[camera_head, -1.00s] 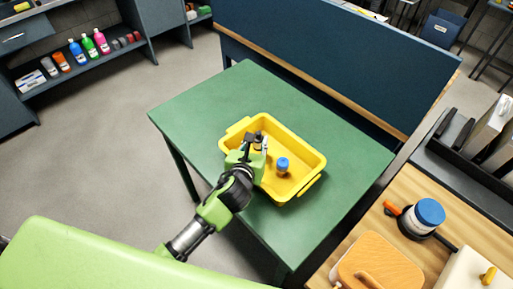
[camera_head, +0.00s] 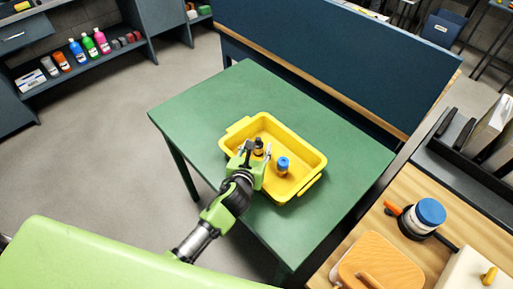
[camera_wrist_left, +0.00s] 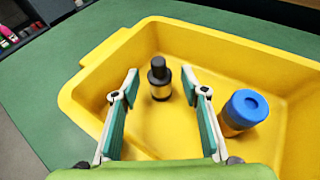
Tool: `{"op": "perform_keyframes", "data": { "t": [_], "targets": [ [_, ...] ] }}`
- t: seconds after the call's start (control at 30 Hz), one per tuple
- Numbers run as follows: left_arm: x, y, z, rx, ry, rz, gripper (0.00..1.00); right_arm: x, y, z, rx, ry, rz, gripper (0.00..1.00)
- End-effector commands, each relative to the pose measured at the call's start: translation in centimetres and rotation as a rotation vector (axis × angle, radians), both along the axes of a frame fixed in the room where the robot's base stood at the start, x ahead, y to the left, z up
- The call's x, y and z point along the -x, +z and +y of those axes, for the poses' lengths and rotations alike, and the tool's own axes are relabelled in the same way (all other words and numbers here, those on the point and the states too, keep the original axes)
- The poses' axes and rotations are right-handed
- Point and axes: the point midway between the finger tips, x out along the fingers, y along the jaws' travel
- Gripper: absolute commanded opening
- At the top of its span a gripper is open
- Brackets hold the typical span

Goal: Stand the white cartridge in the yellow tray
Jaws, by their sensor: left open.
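The yellow tray (camera_head: 296,134) lies on the green table and also shows in the left wrist view (camera_wrist_left: 245,52). In the head view the cartridge (camera_head: 258,145) is partly hidden by my gripper. My left gripper (camera_head: 254,153) is open over the tray's near left part. In the left wrist view its fingers (camera_wrist_left: 160,80) are spread on either side of the cartridge, apart from it, with the cartridge beyond the tips.
A blue-capped orange bottle (camera_wrist_left: 242,112) stands in the tray to the right of the cartridge; it also shows in the head view (camera_head: 282,165). The green table (camera_head: 205,105) is otherwise clear. A blue partition (camera_head: 340,55) rises behind it. A wooden counter (camera_head: 400,210) is at right.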

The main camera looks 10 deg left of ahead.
Motion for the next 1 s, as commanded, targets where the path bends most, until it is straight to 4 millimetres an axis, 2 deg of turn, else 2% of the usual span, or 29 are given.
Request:
{"op": "perform_keyframes", "data": {
  "t": [0.1, 0.23, 0.5, 0.7, 0.83, 1.0],
  "targets": [
    [0.1, 0.4, 0.0, 0.000, 0.000, 0.000, 0.41, 0.1, 0.2, -0.1, 0.001, -0.001, 0.001, 0.00],
    [1.6, 0.9, 0.0, -0.002, -0.001, 0.000, 0.41, 0.1, 0.2, -0.1, 0.001, -0.001, 0.002, 0.00],
    [6.9, 3.0, 0.0, -0.001, -0.001, 0.001, 0.41, 0.1, 0.1, -0.1, 0.001, -0.002, 0.002, 0.00],
    [9.9, 4.3, 0.0, -0.001, -0.001, 0.000, 0.41, 0.2, 0.0, -0.1, 0.001, -0.002, 0.002, 0.00],
    [10.8, 4.7, 0.0, 0.000, 0.001, 0.000, 0.41, 0.2, -0.1, 0.0, 0.000, -0.002, 0.002, 0.00],
    [11.1, 4.9, 0.0, 0.000, 0.001, -0.001, 0.41, 0.2, -0.1, 0.2, -0.002, -0.003, 0.001, 0.00]
  ]
}}
